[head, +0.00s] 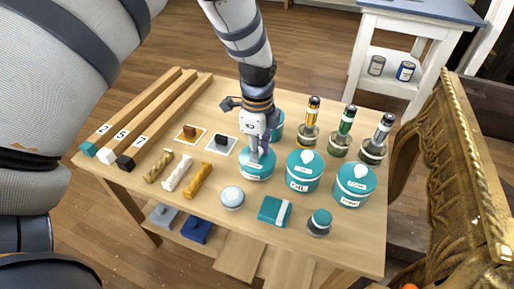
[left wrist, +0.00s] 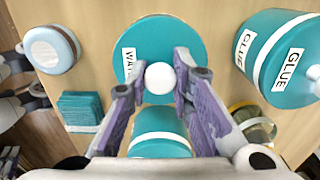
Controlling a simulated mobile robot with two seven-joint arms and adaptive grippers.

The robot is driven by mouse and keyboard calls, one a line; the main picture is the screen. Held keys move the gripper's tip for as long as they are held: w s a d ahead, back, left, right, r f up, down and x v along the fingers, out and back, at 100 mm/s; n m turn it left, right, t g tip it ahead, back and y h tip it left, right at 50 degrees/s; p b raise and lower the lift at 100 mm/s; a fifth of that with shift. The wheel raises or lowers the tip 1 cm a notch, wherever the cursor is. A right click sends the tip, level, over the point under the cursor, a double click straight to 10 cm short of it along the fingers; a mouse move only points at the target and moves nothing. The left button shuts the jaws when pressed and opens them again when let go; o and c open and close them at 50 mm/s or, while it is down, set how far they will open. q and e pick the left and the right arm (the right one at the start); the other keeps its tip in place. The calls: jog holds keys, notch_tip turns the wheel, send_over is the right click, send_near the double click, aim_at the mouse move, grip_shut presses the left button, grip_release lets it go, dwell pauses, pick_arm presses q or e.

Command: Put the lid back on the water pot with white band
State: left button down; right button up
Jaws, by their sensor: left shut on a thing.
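The water pot (head: 257,174) is a low teal pot with a white band, standing mid-table; its WATER label (left wrist: 128,64) shows in the left wrist view. My left gripper (head: 257,151) is above it, pointing down and shut on the white knob (left wrist: 160,78) of a teal lid (left wrist: 150,38). The lid is over the pot's top, roughly lined up with it. I cannot tell whether it rests fully on the rim, as the gripper and lid hide the mouth.
A lidded teal pot (head: 303,172) stands close right, another (head: 354,185) beyond it. The glue pot (left wrist: 289,62) is behind. Several bottles (head: 339,141) stand back right. A round tin (head: 232,197), teal block (head: 273,210) and small jar (head: 320,221) are in front. Wooden bars (head: 150,128) lie left.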

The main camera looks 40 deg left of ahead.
pick_arm(q)
jog(key=c, duration=0.9)
grip_release()
jog(key=shift+o, duration=0.2)
jog(key=shift+r, duration=0.1)
jog(key=shift+r+p, duration=1.25)
jog(key=shift+r, duration=2.2)
pick_arm(e)
jog(key=shift+t, duration=0.6)
jog(key=w+r, duration=0.3)
pick_arm(q)
grip_shut()
